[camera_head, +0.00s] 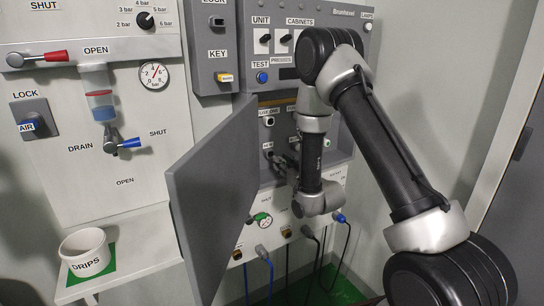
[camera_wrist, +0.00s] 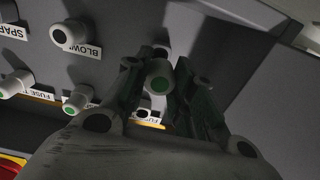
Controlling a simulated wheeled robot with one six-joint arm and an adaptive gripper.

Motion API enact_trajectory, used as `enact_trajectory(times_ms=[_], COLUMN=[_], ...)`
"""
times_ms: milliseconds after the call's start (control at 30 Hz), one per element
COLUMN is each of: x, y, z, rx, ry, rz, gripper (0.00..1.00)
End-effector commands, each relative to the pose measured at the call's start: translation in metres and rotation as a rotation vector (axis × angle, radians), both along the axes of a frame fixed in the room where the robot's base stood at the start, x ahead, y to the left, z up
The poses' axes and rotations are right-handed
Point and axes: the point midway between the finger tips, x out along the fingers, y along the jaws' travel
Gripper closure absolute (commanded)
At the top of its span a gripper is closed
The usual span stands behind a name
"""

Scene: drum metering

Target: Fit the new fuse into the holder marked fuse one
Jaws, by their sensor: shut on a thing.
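My gripper (camera_wrist: 160,75) is shut on a pale, round fuse (camera_wrist: 159,80) with a green end, held between its two dark fingers. In the head view my gripper (camera_head: 286,160) is at the open cabinet, in front of its lower panel. The wrist view shows pale round holders below the fuse: a far-left one (camera_wrist: 14,84) and a green-ended one (camera_wrist: 77,101), both with labels starting FUSE. I cannot read surely which is fuse one.
Dark-centred sockets marked SPARE (camera_wrist: 10,10) and BLOWN (camera_wrist: 68,34) are at the upper left of the wrist view. The open grey cabinet door (camera_head: 213,195) stands left of my arm. Plugs and cables (camera_head: 265,255) hang below. A DRIPS pot (camera_head: 85,253) sits on the left shelf.

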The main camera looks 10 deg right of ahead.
Motion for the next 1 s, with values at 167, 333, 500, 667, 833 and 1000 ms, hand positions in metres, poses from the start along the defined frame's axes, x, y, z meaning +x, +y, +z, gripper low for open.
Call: enact_trajectory(times_ms=[167,333,500,667,833,1000], x=[-0.004,-0.005,-0.005,-0.012,-0.023,-0.033], y=[-0.001,-0.002,-0.002,-0.004,-0.008,-0.011], z=[0.0,0.0,0.0,0.0,0.0,0.0], rx=[0.0,0.0,0.0,0.0,0.0,0.001], ry=[-0.001,-0.001,0.0,0.001,0.001,0.001], rz=[0.0,0.0,0.0,0.0,0.0,-0.001], gripper=[1.0,1.0,1.0,1.0,1.0,1.0])
